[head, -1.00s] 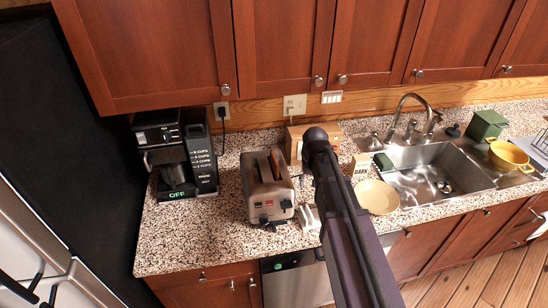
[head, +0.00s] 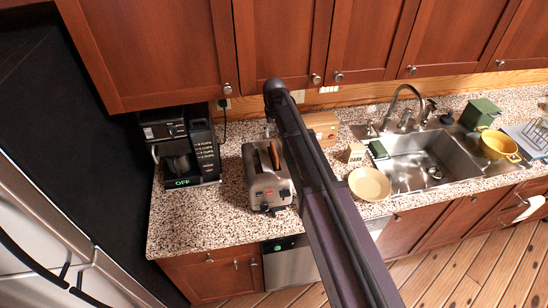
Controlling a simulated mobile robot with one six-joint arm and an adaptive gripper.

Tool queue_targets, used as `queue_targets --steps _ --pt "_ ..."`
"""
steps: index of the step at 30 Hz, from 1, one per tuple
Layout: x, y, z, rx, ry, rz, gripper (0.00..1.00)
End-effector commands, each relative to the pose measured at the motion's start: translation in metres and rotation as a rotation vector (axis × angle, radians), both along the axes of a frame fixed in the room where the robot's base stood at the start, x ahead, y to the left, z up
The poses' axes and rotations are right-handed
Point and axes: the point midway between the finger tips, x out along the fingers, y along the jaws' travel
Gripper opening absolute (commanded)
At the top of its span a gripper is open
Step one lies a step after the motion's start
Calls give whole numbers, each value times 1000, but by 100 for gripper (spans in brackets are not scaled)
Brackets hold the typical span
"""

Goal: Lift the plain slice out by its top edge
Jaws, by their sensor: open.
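The silver toaster (head: 266,186) stands on the speckled counter left of my arm, its front with red marks facing me. A brown slice (head: 275,154) stands upright in its right slot, with its top edge above the slot. The left slot looks dark. I cannot tell whether the slice is plain. My arm rises from the bottom of the picture to an elbow just behind the toaster. My gripper is not seen; the arm hides the space right of the toaster. Whether anything touches the slice does not show.
A coffee maker (head: 181,150) stands left of the toaster. A wooden box (head: 322,126), a small labelled block (head: 356,152) and a pale yellow plate (head: 370,184) are to the right, before the sink (head: 428,165). Wall cabinets (head: 280,45) hang close above. Counter left of the toaster is clear.

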Motion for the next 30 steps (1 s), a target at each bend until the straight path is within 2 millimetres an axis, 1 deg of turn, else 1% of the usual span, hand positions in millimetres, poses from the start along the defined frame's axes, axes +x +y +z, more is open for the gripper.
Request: queue_targets --steps 5,10,30 --pt "0 0 -2 0 0 0 61" --pt "0 0 -10 0 0 0 61" --pt "0 1 -60 0 0 1 61"
